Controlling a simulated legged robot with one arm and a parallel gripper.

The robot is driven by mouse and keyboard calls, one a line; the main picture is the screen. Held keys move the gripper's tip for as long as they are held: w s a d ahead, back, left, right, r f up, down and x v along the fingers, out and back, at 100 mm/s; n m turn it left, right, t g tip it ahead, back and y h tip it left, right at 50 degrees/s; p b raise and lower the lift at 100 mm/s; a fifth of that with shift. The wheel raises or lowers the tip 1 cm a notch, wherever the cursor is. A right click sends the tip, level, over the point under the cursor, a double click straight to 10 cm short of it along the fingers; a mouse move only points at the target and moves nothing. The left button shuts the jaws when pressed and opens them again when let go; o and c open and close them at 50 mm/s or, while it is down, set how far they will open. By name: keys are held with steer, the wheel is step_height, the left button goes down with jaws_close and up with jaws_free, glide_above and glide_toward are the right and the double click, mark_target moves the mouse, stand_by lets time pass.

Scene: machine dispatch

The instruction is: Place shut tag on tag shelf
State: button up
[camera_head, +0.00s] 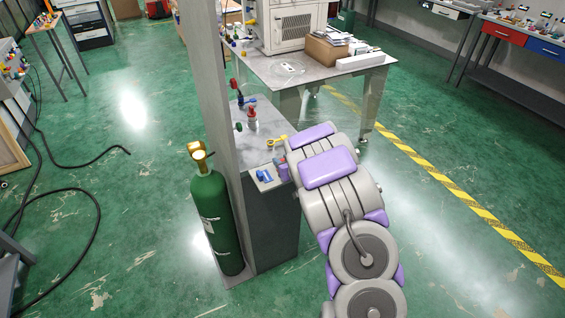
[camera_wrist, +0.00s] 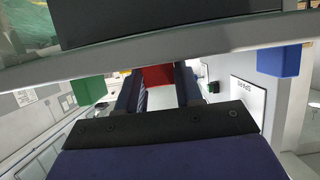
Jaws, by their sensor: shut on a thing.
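In the wrist view my gripper (camera_wrist: 159,82) has its two dark fingers on either side of a red piece (camera_wrist: 156,75), which appears to be the shut tag. No lettering on it can be read. The fingers are shut on it. A pale surface with a panel lettered "SPARE" (camera_wrist: 250,97) lies beyond the fingers and may be the tag shelf. A green block (camera_wrist: 88,91) and a blue block (camera_wrist: 279,60) are on either side, apart from the fingers. In the head view my arm reaches the grey cabinet (camera_head: 272,232); the held piece cannot be made out there.
A green gas cylinder (camera_head: 217,222) stands left of the cabinet, beside a tall grey post (camera_head: 214,90). A blue item (camera_head: 265,176) lies on the cabinet top. A table (camera_head: 345,72) with a box stands behind. A pale bar (camera_wrist: 120,58) crosses close above the fingers.

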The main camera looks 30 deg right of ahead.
steer(key=o, duration=1)
steer(key=s+r+m+g+h+p, duration=0.1)
steer(key=s+r+g+h, duration=0.15)
steer(key=s+r, duration=0.6)
steer(key=s+r+m+g+h+p, duration=0.15)
steer(key=s+r+g, duration=0.35)
steer(key=s, duration=0.7)
steer(key=s+a+r+g+y, duration=0.1)
steer(key=s+a+r+g, duration=0.1)
steer(key=s+a, duration=0.4)
steer(key=s+a+r+n+g+y, duration=0.1)
steer(key=s+a+r+g, duration=0.2)
steer(key=s+a, duration=0.4)
steer(key=s+a+r+n+g+y, duration=0.1)
steer(key=s+a, duration=0.5)
steer(key=s, duration=1.1)
steer(key=shift+a+r+g+y, duration=0.35)
steer(key=shift+r+g, duration=0.35)
steer(key=shift+g, duration=0.15)
